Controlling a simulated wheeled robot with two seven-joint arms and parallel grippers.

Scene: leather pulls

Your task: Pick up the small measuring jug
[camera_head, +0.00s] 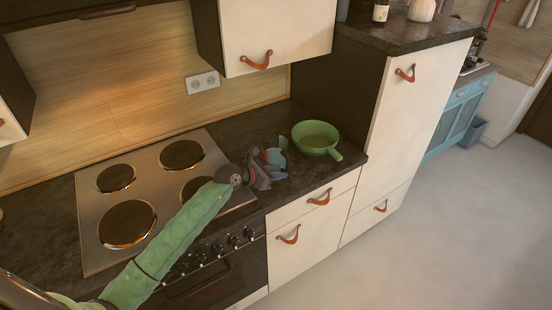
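A small light-blue object, which looks like the measuring jug (275,157), stands on the dark counter between the stove and a green pan. My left gripper (268,167) is right at it, reaching in from the left over the stove's edge. The gripper covers part of the jug. The fingers are small and overlap the jug, so I cannot tell whether they are closed on it or only around or beside it. My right gripper is not in view.
A green pan (315,137) stands just right of the jug, its handle pointing to the counter's front edge. The stove (150,192) with several hotplates lies left. A tall cabinet (397,125) bounds the counter on the right. A wall cabinet (283,32) hangs above.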

